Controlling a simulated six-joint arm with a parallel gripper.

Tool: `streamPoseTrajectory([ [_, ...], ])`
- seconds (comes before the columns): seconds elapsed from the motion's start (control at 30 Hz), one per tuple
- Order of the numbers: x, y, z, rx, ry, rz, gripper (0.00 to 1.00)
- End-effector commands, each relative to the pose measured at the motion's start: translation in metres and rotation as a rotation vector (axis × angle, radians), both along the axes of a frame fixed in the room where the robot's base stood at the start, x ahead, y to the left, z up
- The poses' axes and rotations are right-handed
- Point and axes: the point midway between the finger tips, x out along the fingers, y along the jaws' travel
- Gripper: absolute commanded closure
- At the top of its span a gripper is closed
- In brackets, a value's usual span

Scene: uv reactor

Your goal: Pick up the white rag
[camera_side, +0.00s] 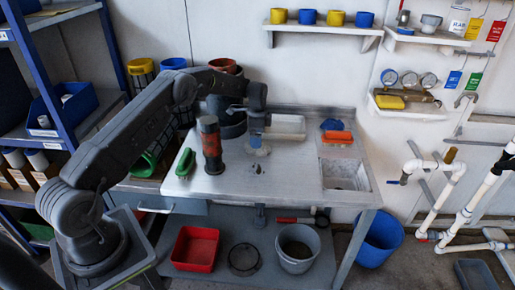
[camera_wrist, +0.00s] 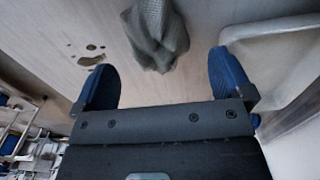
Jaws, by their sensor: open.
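My gripper (camera_wrist: 163,82) is open and empty, with a blue pad on each finger. In the side view my gripper (camera_side: 258,128) points down over the middle of the workbench (camera_side: 225,185). A pale bundle that looks like the rag (camera_side: 259,148) shows just below it. My gripper partly hides it there, and I cannot tell the exact height between them.
A white tray (camera_side: 287,127) is close behind on the right. The front worktop is mostly clear.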

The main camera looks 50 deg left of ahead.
Motion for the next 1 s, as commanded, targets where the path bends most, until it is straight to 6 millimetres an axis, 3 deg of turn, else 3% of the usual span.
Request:
streamPoseTrajectory([
  [0.3, -0.003, -0.003, -0.044, -0.001, 0.003, 0.000, 0.02],
  [0.57, -0.003, -0.002, -0.047, -0.001, 0.001, 0.000, 0.03],
  [1.0, -0.003, -0.002, -0.047, -0.001, 0.001, 0.000, 0.45],
])
